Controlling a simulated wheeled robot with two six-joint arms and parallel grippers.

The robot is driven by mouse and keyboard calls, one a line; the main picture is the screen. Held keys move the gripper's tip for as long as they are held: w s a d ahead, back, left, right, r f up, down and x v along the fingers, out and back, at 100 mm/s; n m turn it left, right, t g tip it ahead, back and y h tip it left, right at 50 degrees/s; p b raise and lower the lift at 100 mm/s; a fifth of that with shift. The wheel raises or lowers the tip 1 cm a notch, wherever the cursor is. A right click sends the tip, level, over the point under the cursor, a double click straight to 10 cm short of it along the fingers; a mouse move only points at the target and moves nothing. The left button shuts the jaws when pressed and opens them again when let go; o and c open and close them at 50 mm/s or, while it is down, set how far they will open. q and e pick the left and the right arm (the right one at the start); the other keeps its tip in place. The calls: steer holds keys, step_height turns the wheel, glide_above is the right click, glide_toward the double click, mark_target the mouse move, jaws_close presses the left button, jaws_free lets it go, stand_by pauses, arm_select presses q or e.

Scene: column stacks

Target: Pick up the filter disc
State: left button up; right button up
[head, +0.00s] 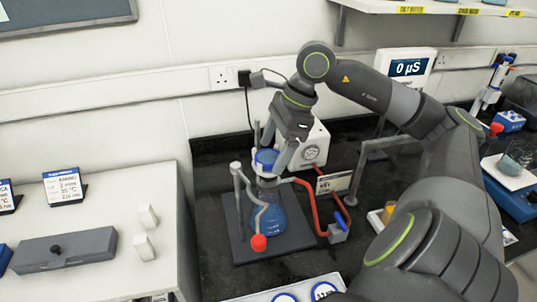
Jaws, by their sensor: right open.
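My right gripper (271,162) points down over the blue-topped funnel (264,156) of a glass flask (268,218) with blue liquid. Its open fingers are on either side of the funnel top; I cannot tell whether they touch it. I cannot make out a separate filter disc for sure; the funnel's inside is partly hidden by the gripper. Round white pieces with blue marking (323,290) show in a pale tray at the bottom edge, cut off by the frame. My left gripper is not in view.
The flask stands on a dark base plate (240,247) with a grey stand and a red-ended clamp (258,243). A red hose (312,205) runs to the right, near a white pump (313,148). A white bench (100,215) is at left.

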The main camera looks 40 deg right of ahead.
mark_target(273, 156)
steer(key=shift+a+f, duration=0.1)
steer(key=shift+f, duration=0.15)
steer(key=c, duration=1.1)
steer(key=shift+r, duration=0.15)
steer(key=shift+o, duration=0.2)
step_height(273, 156, up, 10)
steer(key=b, duration=0.1)
